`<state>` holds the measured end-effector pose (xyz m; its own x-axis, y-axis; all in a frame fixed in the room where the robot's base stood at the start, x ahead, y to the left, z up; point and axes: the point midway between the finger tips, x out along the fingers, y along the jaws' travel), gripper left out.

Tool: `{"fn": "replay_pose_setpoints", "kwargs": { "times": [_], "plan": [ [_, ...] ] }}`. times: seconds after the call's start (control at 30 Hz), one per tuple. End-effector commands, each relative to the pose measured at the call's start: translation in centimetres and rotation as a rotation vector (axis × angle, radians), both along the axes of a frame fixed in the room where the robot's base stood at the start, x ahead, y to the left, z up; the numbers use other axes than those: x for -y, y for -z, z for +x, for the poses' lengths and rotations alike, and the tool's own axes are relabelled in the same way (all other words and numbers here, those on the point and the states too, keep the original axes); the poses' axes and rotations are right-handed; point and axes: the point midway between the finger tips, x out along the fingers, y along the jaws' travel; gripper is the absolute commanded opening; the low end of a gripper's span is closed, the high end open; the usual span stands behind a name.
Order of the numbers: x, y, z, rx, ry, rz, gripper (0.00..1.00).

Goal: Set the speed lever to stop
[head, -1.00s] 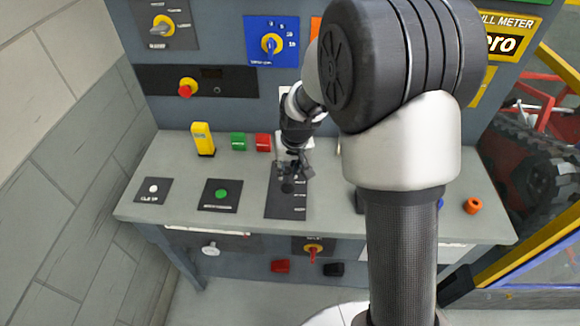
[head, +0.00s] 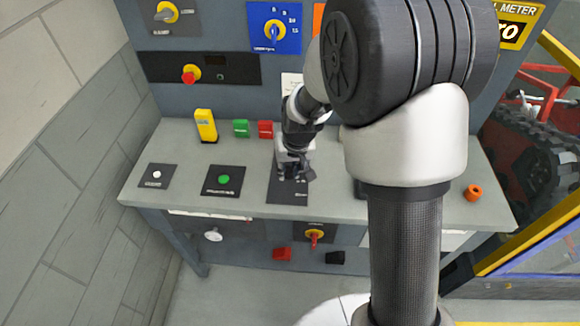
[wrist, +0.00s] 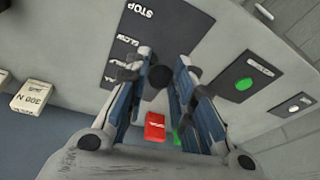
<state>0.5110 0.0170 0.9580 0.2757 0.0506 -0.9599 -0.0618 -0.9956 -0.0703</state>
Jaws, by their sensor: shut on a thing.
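The speed lever's black plate (head: 288,197) lies on the bench top, with white labels along its right side. In the wrist view the plate (wrist: 178,25) has STOP at its top end and SLOW below it; the lower labels are partly covered. The lever's round black knob (wrist: 160,77) sits between my fingers. My gripper (head: 296,176) is over the plate, and in the wrist view its two fingers (wrist: 161,66) flank the knob, shut on it. The lever's shaft is hidden, and I cannot tell exactly which label it stands at.
A yellow block (head: 206,126), a green block (head: 241,128) and a red block (head: 265,129) stand behind and left of the plate. A green button (head: 224,179) and a white button (head: 157,174) are to the left. An orange ring (head: 472,192) is at the right.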

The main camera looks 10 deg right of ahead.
Motion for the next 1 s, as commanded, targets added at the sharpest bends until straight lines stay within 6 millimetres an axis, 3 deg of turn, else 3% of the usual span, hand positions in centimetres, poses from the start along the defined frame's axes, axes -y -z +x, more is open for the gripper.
{"fn": "replay_pose_setpoints", "kwargs": {
  "times": [0.03, 0.17, 0.2, 0.47, 0.83, 1.0],
  "plan": [
    [-0.4, 1.0, -1.2, -0.038, -0.008, 0.002, 0.00],
    [-0.4, 1.1, -1.2, -0.038, -0.008, 0.002, 0.00],
    [-0.4, 1.1, -1.2, -0.038, -0.008, 0.002, 0.24],
    [-0.3, 0.9, -1.0, -0.030, -0.005, 0.002, 0.41],
    [-0.1, 0.3, -0.8, -0.021, -0.003, 0.001, 0.42],
    [0.0, -2.0, -1.3, -0.018, -0.003, 0.002, 0.42]
  ]
}}
